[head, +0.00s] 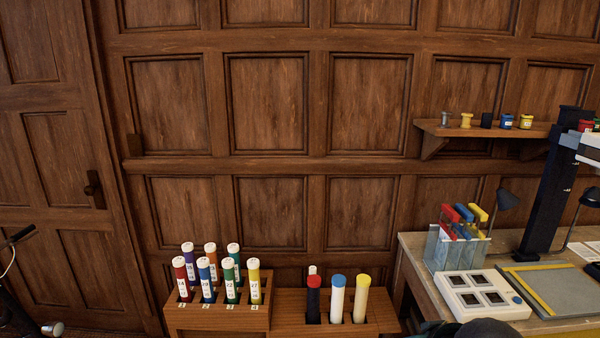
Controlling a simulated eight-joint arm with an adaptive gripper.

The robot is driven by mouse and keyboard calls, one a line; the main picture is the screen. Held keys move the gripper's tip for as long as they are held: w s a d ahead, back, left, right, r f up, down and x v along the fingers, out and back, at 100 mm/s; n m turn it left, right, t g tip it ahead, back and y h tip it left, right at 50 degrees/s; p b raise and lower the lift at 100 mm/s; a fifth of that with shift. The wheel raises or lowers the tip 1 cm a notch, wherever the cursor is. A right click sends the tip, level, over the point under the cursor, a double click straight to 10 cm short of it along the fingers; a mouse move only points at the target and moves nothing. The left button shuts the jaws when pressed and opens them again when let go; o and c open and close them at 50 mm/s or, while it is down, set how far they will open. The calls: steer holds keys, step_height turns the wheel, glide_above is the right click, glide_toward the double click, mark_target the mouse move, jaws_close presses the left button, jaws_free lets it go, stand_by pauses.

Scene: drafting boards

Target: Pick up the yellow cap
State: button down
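A yellow cap (363,280) sits on top of a pale upright tube (361,303) in the right-hand wooden rack (290,322). Beside it to the left stand a tube with a blue cap (337,281) and one with a red cap (314,281). A smaller white-topped tube (312,270) shows behind the red cap. The lower ends of the tubes are hidden in the rack. I cannot make out my gripper in the head view.
A left-hand rack (220,318) holds several numbered coloured tubes. At the right, a workbench (422,275) bears a file holder, a white device (482,295) and a board. A wall shelf (480,130) holds small containers. A dark rounded shape (480,329) shows at the bottom edge.

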steer(key=shift+s+f, duration=0.1)
steer(key=shift+s, duration=0.05)
steer(key=c, duration=1.4)
jaws_free()
